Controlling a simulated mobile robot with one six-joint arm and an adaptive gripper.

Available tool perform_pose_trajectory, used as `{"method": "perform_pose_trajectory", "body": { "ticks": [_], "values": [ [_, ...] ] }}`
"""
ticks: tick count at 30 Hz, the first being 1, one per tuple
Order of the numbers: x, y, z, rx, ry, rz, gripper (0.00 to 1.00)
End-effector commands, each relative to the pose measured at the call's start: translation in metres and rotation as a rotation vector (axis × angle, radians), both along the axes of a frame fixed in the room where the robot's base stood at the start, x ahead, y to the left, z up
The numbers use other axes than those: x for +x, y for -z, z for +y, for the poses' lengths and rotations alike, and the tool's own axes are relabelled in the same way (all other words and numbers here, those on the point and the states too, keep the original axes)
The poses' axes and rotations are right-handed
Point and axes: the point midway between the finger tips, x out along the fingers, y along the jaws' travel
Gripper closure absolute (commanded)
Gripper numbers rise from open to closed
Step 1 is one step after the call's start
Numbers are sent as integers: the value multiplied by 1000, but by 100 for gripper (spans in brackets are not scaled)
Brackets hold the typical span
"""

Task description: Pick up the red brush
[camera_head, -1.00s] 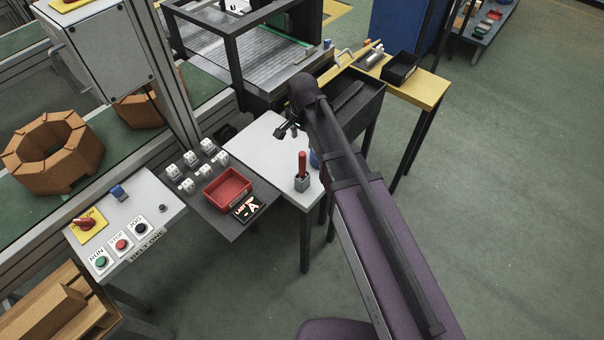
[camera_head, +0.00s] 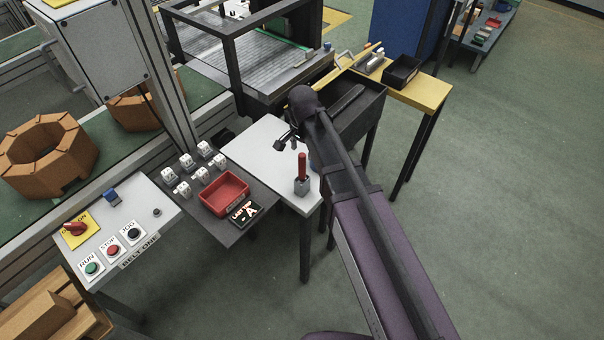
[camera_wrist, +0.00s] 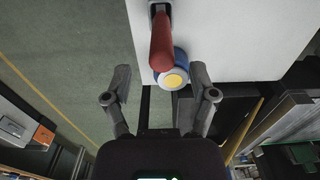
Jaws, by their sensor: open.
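The red brush (camera_head: 302,166) stands upright, handle up, in a small grey holder (camera_head: 302,187) near the front corner of a white table (camera_head: 262,150). My gripper (camera_head: 287,142) is above this table, behind and a little left of the brush. In the wrist view the red handle (camera_wrist: 162,42) points down from the top of the picture, in line with the gap between my fingers. There my gripper (camera_wrist: 160,80) is open, its fingers spread apart, with nothing seen held. The brush's lower end is hidden in the holder.
Left of the table, a dark shelf (camera_head: 222,230) carries a red bin (camera_head: 224,192), white blocks and a dark card. A dark open box (camera_head: 355,110) stands behind my arm.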

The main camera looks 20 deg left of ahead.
Motion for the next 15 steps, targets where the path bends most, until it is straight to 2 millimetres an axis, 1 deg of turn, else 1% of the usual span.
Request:
{"method": "perform_pose_trajectory", "body": {
  "ticks": [8,15],
  "values": [
    [0,5,0,0,0,0,26],
    [1,22,1,0,0,0,26]
  ]
}}
